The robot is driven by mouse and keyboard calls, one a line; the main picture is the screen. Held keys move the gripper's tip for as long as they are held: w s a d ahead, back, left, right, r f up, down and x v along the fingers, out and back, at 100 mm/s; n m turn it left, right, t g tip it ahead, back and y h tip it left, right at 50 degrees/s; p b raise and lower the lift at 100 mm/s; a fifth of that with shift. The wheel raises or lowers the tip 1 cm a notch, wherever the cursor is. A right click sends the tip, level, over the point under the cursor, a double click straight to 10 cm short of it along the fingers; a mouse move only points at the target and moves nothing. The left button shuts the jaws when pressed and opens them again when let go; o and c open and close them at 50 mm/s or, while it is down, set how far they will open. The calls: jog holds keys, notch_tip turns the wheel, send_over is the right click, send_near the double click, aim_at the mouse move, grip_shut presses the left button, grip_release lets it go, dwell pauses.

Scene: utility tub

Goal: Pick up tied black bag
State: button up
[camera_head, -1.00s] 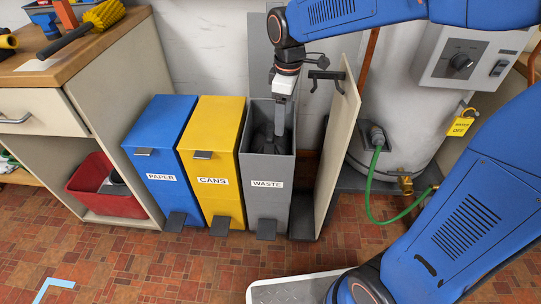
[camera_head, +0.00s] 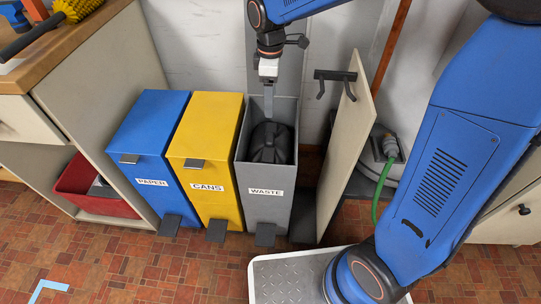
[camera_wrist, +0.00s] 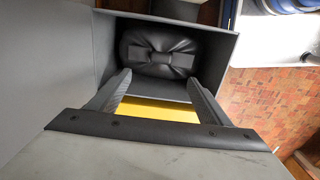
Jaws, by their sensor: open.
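The tied black bag (camera_head: 270,143) sits inside the grey bin labelled WASTE (camera_head: 265,205), whose lid is up. In the wrist view the bag (camera_wrist: 160,54) shows its bow-like knot on top, between the bin walls. My gripper (camera_head: 268,112) is above the mouth of the bin, at the rear left of the bag. In the wrist view the two fingers of my gripper (camera_wrist: 157,82) are apart and nothing is between them. The bag is beyond the fingertips, apart from them as far as I can tell. The lower part of the bag is hidden by the bin.
A yellow CANS bin (camera_head: 206,150) and a blue PAPER bin (camera_head: 150,145) stand closed to the left. An upright beige door panel (camera_head: 343,155) with a dark handle stands close on the right. A wooden-topped counter (camera_head: 75,45) is at far left. The tiled floor in front is clear.

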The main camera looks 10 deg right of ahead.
aim_at(270, 137)
notch_tip(270, 137, down, 16)
jog(key=shift+s, duration=0.15)
dwell(0.6)
jog(key=shift+c, duration=0.4)
jog(key=shift+a, duration=0.1)
grip_shut()
